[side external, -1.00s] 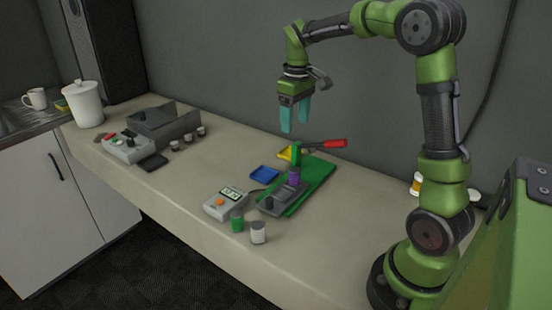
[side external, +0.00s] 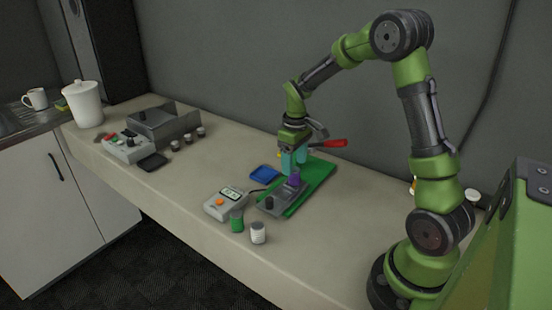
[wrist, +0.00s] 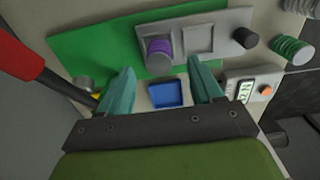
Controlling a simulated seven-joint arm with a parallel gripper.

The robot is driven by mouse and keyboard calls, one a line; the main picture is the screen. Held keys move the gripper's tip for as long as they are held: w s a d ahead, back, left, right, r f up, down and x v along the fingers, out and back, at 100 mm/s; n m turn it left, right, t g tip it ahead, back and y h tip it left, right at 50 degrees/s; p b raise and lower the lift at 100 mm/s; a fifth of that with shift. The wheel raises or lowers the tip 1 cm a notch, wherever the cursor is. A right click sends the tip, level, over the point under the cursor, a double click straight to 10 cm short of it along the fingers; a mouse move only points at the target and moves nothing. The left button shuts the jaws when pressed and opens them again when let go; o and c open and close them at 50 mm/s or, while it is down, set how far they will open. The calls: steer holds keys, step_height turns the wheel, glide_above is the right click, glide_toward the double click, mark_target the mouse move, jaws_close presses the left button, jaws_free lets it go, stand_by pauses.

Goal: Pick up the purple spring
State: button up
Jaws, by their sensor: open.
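The purple spring (side external: 295,178) stands upright on a grey fixture (side external: 272,204) over a green mat (side external: 318,178). In the wrist view the purple spring (wrist: 159,47) sits at one end of the fixture, around a grey post. My gripper (side external: 292,168) is low over the mat, just behind the spring in the side view. In the wrist view my gripper (wrist: 162,66) has its teal fingers spread apart with nothing between them. The spring lies just beyond the fingertips, roughly centred in the gap. The fingers partly overlap the spring's surroundings in the side view.
A red-handled lever (side external: 330,143) stands close behind my gripper. A blue tray (side external: 264,174), a meter with a display (side external: 226,202), a green spring (side external: 237,222) and a white spring (side external: 258,233) are nearby.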

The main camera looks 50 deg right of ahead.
mark_target(294, 169)
step_height(294, 169, down, 4)
steer(key=shift+r, duration=0.2)
jaws_close()
stand_by(0.4)
